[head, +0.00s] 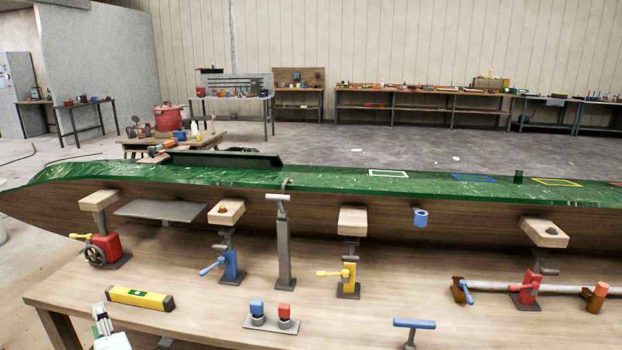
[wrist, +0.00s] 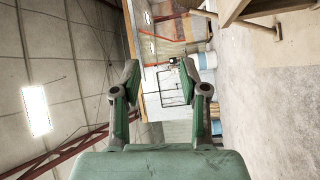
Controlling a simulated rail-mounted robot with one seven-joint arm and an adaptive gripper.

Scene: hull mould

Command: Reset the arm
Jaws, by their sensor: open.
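My gripper (wrist: 160,78) shows in the wrist view with its two green-padded fingers spread apart and nothing between them. It faces out into the hall, and that view is turned on its side, with the ceiling at left and the floor at right. In the head view, a small pale piece that looks like part of my arm shows at the bottom left edge. The fingers cannot be made out there. The gripper touches nothing that I can see.
A long green-topped hull mould (head: 330,181) spans the head view behind a wooden bench (head: 190,318). The bench holds a yellow level (head: 140,298), a red clamp (head: 106,248), a blue clamp (head: 231,265), a yellow clamp (head: 348,279) and a grey post (head: 283,245). Open floor lies beyond.

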